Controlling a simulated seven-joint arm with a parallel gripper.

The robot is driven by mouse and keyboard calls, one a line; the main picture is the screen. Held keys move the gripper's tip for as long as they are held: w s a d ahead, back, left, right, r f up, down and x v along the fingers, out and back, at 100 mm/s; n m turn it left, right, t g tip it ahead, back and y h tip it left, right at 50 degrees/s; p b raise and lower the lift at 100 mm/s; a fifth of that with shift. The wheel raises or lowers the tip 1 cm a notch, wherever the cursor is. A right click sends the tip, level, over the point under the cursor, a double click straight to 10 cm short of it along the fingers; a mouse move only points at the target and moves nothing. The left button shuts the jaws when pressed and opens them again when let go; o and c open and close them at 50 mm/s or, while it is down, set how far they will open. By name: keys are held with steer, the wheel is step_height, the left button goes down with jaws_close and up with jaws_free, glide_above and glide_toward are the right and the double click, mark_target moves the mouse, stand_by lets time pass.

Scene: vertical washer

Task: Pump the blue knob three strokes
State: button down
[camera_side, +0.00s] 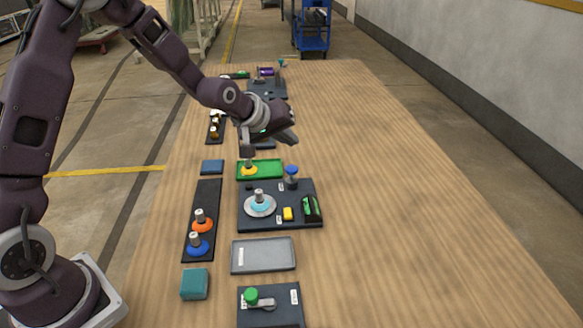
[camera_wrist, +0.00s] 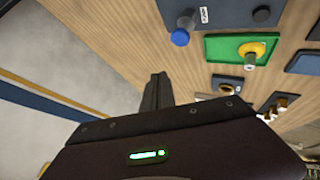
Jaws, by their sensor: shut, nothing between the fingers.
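The blue knob (camera_side: 291,171) stands upright on a short post at the far right corner of a dark panel (camera_side: 272,221). In the wrist view the blue knob (camera_wrist: 180,37) shows near the top, beside the green tray. My gripper (camera_side: 272,143) is shut and empty. It hangs above the table just beyond the green tray, behind and to the left of the knob, and does not touch it. In the wrist view my gripper's dark fingers (camera_wrist: 156,91) are together, apart from the knob.
The panel also holds a silver disc with a cyan ring (camera_side: 260,206), a yellow block (camera_side: 288,214) and a dark green-marked part (camera_side: 311,206). A green tray (camera_side: 273,169) with a yellow ring lies behind it. Orange and blue rings sit at left. The table's right side is clear.

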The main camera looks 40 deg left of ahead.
mark_target(289, 170)
stand_by(0.3)
step_height(289, 170, up, 4)
steer(key=shift+f, duration=0.1)
stand_by(0.3)
steer(key=shift+f, duration=4.4)
steer(key=shift+f, duration=0.4)
